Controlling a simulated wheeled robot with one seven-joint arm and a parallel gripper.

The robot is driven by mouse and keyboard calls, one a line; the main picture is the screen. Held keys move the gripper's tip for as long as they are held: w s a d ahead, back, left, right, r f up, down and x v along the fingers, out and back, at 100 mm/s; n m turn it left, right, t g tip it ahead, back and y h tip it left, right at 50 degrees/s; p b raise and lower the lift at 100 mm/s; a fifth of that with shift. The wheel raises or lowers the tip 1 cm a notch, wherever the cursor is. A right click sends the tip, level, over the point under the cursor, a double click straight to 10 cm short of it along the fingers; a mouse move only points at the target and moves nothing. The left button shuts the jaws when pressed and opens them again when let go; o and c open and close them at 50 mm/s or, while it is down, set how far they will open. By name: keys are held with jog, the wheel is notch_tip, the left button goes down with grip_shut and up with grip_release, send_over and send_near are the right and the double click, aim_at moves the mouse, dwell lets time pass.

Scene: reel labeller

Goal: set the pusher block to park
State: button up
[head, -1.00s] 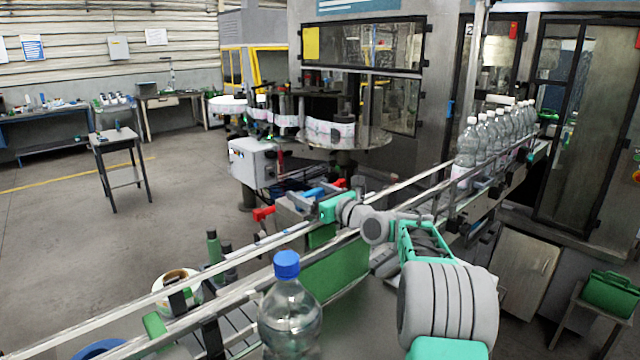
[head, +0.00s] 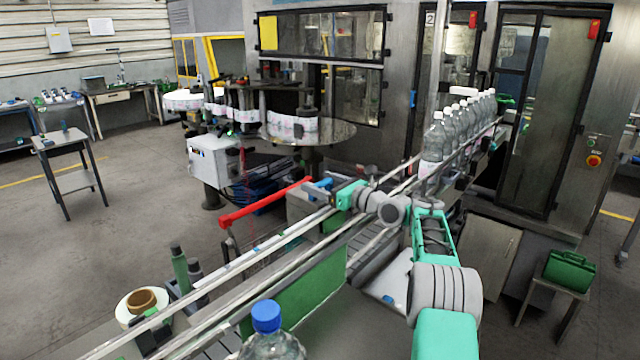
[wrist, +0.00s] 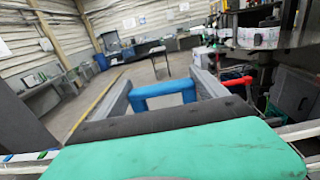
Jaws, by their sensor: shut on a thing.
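A blue U-shaped handle (wrist: 165,90) sits between the two grey fingers of my gripper (wrist: 163,98) in the wrist view. My gripper is shut on it. In the head view my gripper (head: 336,192) is at the conveyor rails, with a bit of the blue handle (head: 319,187) showing at its tip. The pusher block itself cannot be made out clearly; my gripper and the rails hide the area under the handle. No park mark can be read.
A long red bar (head: 265,203) lies close left of my gripper; its red end (wrist: 238,81) shows in the wrist view. A blue-capped bottle (head: 266,318) stands in front. Several bottles (head: 434,145) line the conveyor behind. Open floor lies left.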

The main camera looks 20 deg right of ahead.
jog(key=shift+d+r, duration=0.1)
jog(key=shift+r, duration=0.05)
jog(key=o, duration=1.9)
jog(key=shift+w+d, duration=0.15)
jog(key=shift+d, duration=0.05)
jog(key=shift+o, duration=0.5)
jog(key=shift+a, duration=0.1)
jog(key=b+v, duration=0.2)
jog(key=v, duration=0.5)
jog(key=shift+b, duration=0.35)
jog(key=shift+s+d, duration=0.25)
jog(key=shift+s, duration=0.15)
jog(key=shift+a, duration=0.15)
